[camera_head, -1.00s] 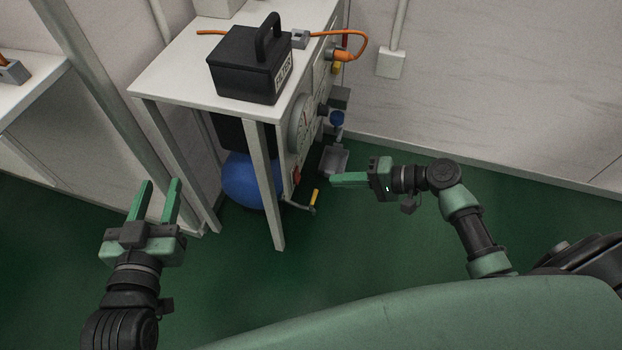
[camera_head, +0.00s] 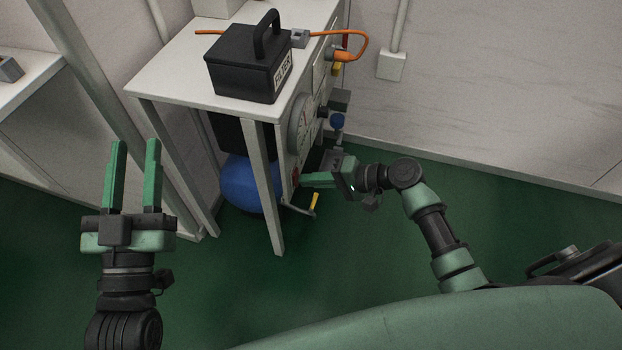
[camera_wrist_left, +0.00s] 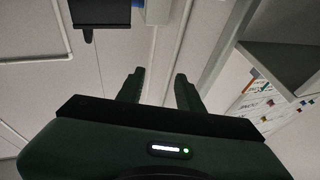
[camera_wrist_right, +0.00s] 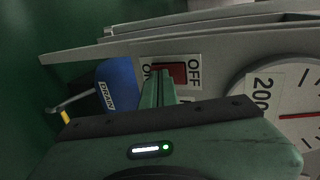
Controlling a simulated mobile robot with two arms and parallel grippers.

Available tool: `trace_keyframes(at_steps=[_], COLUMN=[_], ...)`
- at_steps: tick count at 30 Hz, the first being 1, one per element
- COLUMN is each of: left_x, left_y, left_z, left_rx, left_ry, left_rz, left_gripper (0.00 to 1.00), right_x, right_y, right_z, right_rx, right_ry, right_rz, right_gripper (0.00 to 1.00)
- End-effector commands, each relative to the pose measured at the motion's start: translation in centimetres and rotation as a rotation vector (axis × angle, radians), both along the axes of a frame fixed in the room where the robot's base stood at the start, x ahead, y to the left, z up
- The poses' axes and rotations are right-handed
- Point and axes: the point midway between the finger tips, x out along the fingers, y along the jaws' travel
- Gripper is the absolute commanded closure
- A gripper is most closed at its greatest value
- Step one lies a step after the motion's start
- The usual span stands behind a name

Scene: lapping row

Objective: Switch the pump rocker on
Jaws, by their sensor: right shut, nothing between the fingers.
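The red pump rocker (camera_wrist_right: 178,73) sits on a white plate marked OFF and ON on the grey panel, in the right wrist view. In the head view a bit of its red (camera_head: 296,172) shows at the tips of my right gripper. My right gripper (camera_wrist_right: 158,74) is shut and empty. Its fingertips (camera_head: 304,180) point at the panel, by the ON side of the rocker, and partly cover the ON lettering. I cannot tell whether they touch it, or which way it is tipped. My left gripper (camera_head: 135,145) is open and empty, left of the bench.
A round gauge (camera_head: 301,124) sits on the panel beside the rocker. A blue tank (camera_head: 243,184) and a yellow-tipped drain lever (camera_head: 314,203) are below. A black box (camera_head: 243,68) stands on the bench top (camera_head: 170,75). The green floor in front is clear.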

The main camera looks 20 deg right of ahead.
Motion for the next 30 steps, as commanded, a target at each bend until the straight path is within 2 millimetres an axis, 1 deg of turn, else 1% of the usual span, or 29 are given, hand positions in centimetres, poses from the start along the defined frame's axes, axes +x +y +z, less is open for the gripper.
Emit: trace_keyframes(at_steps=[2,5,9,11,14,15,23,30], left_x=[0.1,0.5,0.9,1.0,1.0,1.0,1.0,0.9], left_y=[0.0,0.1,0.4,0.5,0.5,0.7,0.6,0.8], left_z=[-0.2,-1.6,-4.4,-5.4,-5.5,-6.3,-6.3,-7.2], left_rx=[0.005,0.026,0.065,0.077,0.079,0.089,0.087,0.1], left_ry=[0.016,0.098,0.244,0.289,0.293,0.333,0.325,0.375], left_rz=[0.001,0.006,0.015,0.017,0.017,0.02,0.019,0.022], left_gripper=[0.64,0.64,0.64,0.64,0.64,0.64,0.64,0.64], right_x=[0.1,0.2,0.4,0.5,0.5,0.5,0.5,0.6], right_y=[0.1,0.4,0.7,0.8,0.8,0.9,1.0,1.0], right_z=[0.0,0.0,-0.4,-0.6,-0.7,-0.6,-0.8,-0.5], right_rx=[0.0,0.001,0.0,0.0,0.0,0.002,0.003,0.002], right_ry=[0.0,0.001,0.002,0.0,0.0,0.001,-0.001,-0.002], right_rz=[0.001,0.001,0.001,0.001,0.001,0.001,0.001,0.0], right_gripper=[1.0,1.0,1.0,1.0,1.0,1.0,1.0,1.0])
